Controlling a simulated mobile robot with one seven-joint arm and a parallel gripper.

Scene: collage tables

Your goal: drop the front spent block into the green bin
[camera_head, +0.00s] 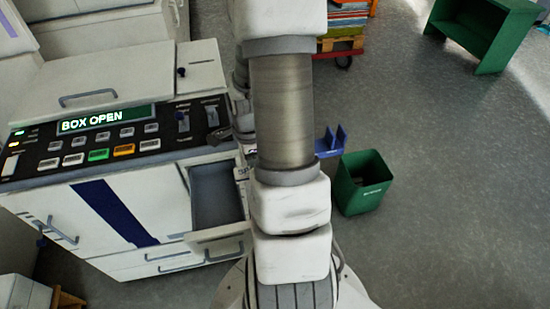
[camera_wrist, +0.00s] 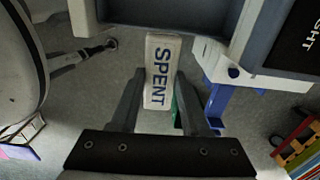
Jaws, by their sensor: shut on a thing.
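A white block marked "SPENT" in dark blue letters (camera_wrist: 161,62) is between the fingers of my gripper (camera_wrist: 160,84) in the wrist view. My gripper is shut on it. The frames do not show whether other spent blocks are nearby. The green bin (camera_head: 362,190) stands on the floor to the right of my arm in the head view, with its top open. In the wrist view a sliver of green shows beside the right finger, mostly hidden.
A white machine (camera_head: 125,215) with a "BOX OPEN" display (camera_head: 105,120) stands at left. Its grey drawer (camera_head: 218,240) is pulled out close to my arm. A blue bracket (camera_head: 330,140) is behind the bin. A green bench (camera_head: 485,30) is far right. The floor at right is clear.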

